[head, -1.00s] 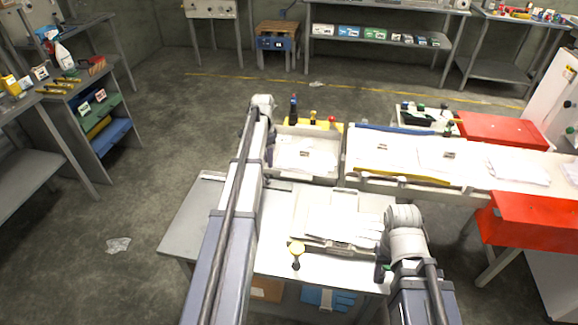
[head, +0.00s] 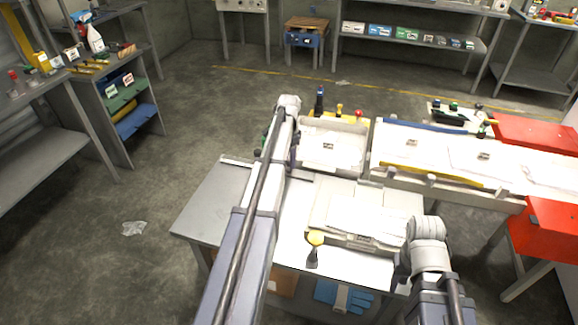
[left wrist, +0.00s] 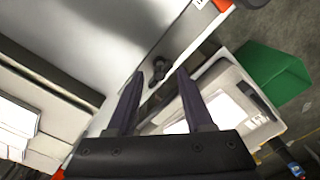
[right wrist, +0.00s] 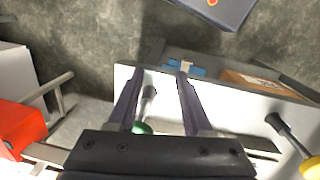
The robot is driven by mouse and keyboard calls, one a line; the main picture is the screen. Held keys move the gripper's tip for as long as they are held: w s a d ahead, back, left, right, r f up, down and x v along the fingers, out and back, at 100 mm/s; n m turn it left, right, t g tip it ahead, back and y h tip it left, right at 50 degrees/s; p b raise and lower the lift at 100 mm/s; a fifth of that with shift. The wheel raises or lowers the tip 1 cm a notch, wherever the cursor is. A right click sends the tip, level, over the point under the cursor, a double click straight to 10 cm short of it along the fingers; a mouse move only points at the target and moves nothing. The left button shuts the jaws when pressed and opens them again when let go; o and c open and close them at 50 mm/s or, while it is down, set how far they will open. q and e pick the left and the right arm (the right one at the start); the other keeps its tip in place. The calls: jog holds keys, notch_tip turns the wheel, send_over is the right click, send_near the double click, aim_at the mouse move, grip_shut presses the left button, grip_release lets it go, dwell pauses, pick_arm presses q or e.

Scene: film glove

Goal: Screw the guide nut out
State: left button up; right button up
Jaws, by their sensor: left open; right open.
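A small dark knob-like part (left wrist: 158,68), which may be the guide nut, shows in the left wrist view beside a pale plate edge. My left gripper (left wrist: 161,74) is open, and the part appears between its fingertips; I cannot tell whether they touch. In the head view the arm mostly hides the left gripper. My right gripper (right wrist: 160,75) is open at the table's front edge. A grey-shafted tool with a green end (right wrist: 149,95) shows between its fingers, with no visible grip on it.
A yellow-knobbed tool (head: 314,239) stands near the front of the white table (head: 205,212); it also shows in the right wrist view (right wrist: 312,167). A pale box-like tray (head: 335,165) and a long white bench are behind. Red panels (head: 550,228) stand at right. Floor at left is mostly clear.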

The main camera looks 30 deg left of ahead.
pick_arm(q)
jog(key=shift+f, duration=0.35)
grip_shut()
dwell(0.4)
